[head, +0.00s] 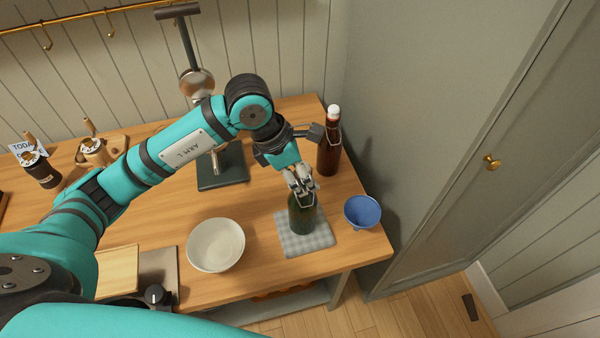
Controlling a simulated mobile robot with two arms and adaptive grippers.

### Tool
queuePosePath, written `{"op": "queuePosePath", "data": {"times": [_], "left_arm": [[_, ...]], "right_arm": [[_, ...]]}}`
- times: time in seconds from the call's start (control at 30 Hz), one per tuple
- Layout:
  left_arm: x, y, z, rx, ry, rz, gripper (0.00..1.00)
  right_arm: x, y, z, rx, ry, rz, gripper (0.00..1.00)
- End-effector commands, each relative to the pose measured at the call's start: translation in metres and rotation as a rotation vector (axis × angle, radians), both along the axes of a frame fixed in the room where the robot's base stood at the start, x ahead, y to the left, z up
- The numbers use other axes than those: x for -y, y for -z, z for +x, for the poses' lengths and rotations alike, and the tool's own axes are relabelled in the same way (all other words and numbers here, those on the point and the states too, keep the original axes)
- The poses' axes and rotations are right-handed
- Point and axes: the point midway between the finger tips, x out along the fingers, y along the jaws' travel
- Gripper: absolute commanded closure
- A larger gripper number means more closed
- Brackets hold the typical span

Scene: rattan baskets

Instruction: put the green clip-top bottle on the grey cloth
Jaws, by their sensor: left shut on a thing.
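The green clip-top bottle (302,215) is upright over the grey checked cloth (321,239) near the table's front right. Its base appears to be on the cloth, but I cannot tell whether it touches. My left gripper (302,186) is shut on the bottle's top from above, and its fingers hide the clip top. My right gripper is not in the head view.
A blue bowl (362,211) stands just right of the cloth, and a white bowl (216,245) to its left. A brown bottle with a white cap (329,145) stands behind. A dark stand (222,167) is further back left. The table (262,278) ends near the cabinet (440,130).

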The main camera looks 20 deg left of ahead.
Motion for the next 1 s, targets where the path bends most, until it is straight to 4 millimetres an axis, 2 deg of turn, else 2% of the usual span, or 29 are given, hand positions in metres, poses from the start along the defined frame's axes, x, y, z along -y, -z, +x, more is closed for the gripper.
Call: {"op": "queuePosePath", "data": {"times": [0.1,0.2,0.23,0.4,0.67,0.8,1.0], "left_arm": [[0.000,0.001,0.000,0.000,0.001,0.000,1.00],[0.000,0.004,0.000,0.002,0.000,0.000,1.00],[0.000,0.005,0.000,-0.002,0.001,0.002,0.68],[0.000,0.004,0.000,-0.002,0.001,0.002,0.46],[0.000,0.003,-0.001,-0.002,0.001,0.002,0.46],[-0.002,-0.004,0.000,0.000,0.000,0.002,0.46],[-0.016,-0.038,-0.005,0.006,-0.001,0.002,0.46]], "right_arm": [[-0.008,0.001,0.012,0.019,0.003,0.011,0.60],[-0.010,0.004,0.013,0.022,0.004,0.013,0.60],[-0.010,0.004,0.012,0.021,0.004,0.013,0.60],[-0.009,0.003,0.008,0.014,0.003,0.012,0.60],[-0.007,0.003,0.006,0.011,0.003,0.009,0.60],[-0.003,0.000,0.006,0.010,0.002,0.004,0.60],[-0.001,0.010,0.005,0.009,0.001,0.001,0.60]]}}
